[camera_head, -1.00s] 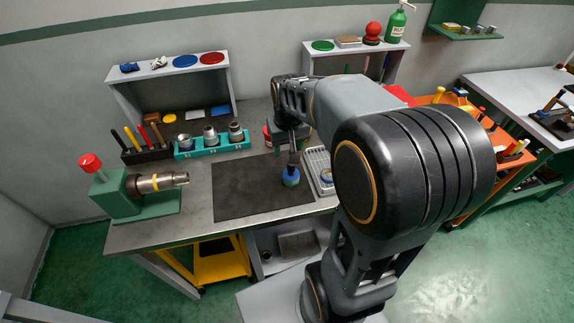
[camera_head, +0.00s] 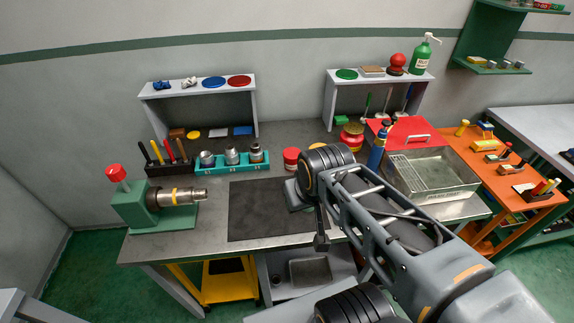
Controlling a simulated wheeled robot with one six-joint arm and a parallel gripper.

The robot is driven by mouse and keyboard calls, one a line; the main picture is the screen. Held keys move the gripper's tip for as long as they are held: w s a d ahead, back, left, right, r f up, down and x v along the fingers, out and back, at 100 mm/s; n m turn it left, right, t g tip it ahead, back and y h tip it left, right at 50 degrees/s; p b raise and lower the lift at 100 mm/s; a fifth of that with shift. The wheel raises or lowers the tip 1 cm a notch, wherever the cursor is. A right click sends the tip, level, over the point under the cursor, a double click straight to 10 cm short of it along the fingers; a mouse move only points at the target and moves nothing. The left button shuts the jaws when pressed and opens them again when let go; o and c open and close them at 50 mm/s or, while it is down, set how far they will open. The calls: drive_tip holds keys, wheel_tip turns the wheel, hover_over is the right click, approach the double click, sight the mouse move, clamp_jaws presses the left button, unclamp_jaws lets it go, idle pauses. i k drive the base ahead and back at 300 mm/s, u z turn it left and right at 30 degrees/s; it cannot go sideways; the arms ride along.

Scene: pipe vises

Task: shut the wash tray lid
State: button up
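The wash tray (camera_head: 462,189) is a grey metal box on the right part of the bench, with a pale slotted insert inside. Its red lid (camera_head: 400,128) stands raised at the back edge, with a handle on it, so the tray is open. My gripper (camera_head: 321,243) hangs at the front edge of the bench, left of the tray and apart from it. The wrist and arm hide part of it, and its finger opening does not show clearly. No held thing shows.
A blue bottle (camera_head: 377,152) stands at the tray's left back corner. A red-and-yellow can (camera_head: 351,137) and a red jar (camera_head: 291,160) stand further left. The dark mat (camera_head: 262,208) looks bare where visible. My arm covers the tray's front left.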

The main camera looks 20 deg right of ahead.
sight(410, 132)
drive_tip(key=z, duration=3.6)
drive_tip(key=i, duration=1.65)
drive_tip(key=u, duration=3.35)
drive_tip(key=i, duration=0.5)
drive_tip(key=z, duration=0.15)
